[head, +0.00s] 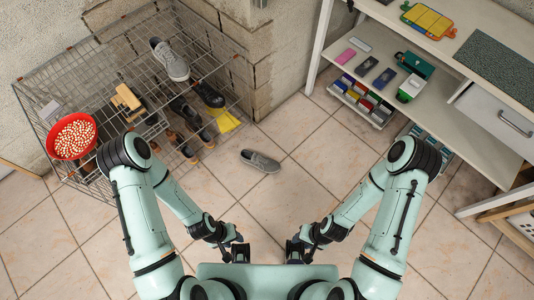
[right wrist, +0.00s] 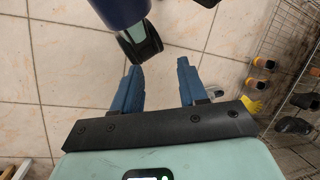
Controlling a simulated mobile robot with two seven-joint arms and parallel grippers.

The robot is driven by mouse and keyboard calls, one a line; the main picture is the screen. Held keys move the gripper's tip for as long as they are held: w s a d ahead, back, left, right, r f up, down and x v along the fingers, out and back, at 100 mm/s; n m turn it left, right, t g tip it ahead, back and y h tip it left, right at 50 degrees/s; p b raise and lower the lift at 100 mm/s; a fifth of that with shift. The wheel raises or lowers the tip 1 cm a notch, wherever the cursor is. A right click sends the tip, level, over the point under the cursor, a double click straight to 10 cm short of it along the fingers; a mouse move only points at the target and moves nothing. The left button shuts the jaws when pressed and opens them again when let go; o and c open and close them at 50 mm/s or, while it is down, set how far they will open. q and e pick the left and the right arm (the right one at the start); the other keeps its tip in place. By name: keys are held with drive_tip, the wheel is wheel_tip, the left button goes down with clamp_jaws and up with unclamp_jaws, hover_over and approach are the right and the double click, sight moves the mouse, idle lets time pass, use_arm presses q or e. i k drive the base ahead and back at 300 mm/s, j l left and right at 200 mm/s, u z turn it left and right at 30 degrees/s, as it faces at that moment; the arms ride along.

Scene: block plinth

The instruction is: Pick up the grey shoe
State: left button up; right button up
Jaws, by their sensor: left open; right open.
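A grey slip-on shoe (head: 261,160) lies on the tiled floor ahead of my grippers, near the middle of the head view. A second grey shoe (head: 170,60), a laced sneaker with a pale sole, sits on top of the wire rack. My left gripper (head: 238,252) and right gripper (head: 297,250) are low in front of my body, both well short of the floor shoe. In the right wrist view, the right gripper's blue fingers (right wrist: 158,88) are apart with nothing between them. A small grey shape beside one finger there is too hidden to identify.
A wire rack (head: 85,65) at left holds a red bowl (head: 72,137), a dark shoe (head: 209,94) and other footwear. A yellow item (head: 222,119) lies by it. A white shelf desk (head: 440,75) stands at right.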

sight(269, 166)
drive_tip(key=i+l+u, duration=0.5)
drive_tip(key=l+u, duration=0.15)
drive_tip(key=u, duration=0.2)
drive_tip(key=i+j+u, duration=0.1)
drive_tip(key=i+u, duration=0.4)
